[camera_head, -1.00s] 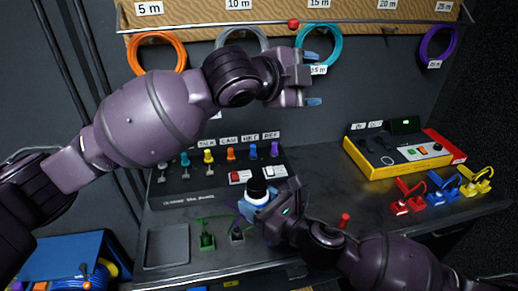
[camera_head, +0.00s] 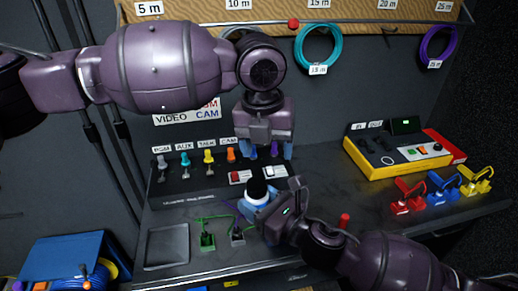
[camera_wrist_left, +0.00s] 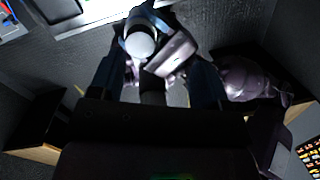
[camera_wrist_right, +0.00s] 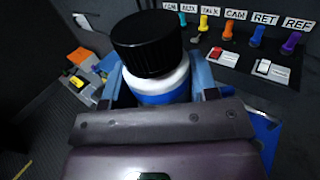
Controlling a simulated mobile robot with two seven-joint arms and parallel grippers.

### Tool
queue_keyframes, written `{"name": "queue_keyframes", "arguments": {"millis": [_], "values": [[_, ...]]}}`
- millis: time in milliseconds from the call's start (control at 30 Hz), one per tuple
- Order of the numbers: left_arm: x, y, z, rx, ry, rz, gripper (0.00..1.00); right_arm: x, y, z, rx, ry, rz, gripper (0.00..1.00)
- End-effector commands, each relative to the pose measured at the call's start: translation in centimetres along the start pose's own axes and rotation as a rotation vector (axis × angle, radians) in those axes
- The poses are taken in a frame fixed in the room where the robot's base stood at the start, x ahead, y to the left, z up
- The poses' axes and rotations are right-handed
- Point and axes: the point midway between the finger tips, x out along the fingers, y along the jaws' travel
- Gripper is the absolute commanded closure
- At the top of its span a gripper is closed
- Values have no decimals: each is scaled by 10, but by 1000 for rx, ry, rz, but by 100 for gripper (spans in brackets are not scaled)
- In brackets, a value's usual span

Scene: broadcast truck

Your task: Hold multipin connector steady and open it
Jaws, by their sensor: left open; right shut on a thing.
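The multipin connector (camera_head: 257,205) is an upright, bottle-like white and blue cylinder with a black cap (camera_head: 257,188). My right gripper (camera_head: 266,211) is shut around its body above the desk. The right wrist view shows the ribbed black cap (camera_wrist_right: 150,43) on the white body (camera_wrist_right: 165,80) between the fingers. My left gripper (camera_head: 263,150) is open and empty, pointing down above the cap and apart from it. In the left wrist view, a pale round top (camera_wrist_left: 141,44) shows beyond the open fingers.
A switch panel (camera_head: 170,197) with coloured plugs and labels stands behind. A grey tray (camera_head: 167,246) and green and dark clips (camera_head: 207,241) lie left. A yellow-edged box (camera_head: 385,160) and coloured clips (camera_head: 408,200) are right. Cable coils (camera_head: 316,44) hang above.

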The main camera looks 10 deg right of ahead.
Motion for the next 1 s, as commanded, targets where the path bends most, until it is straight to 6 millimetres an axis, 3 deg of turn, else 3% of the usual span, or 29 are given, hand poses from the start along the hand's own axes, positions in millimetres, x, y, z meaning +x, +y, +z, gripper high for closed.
{"name": "queue_keyframes", "arguments": {"millis": [233,500,1000], "values": [[-2,11,-15,269,106,53,30,0,0,1,0,-2,0,100],[2,13,-16,373,114,59,30,0,0,1,0,-2,0,100],[63,17,-22,373,113,58,30,0,0,1,0,-2,0,100]]}}
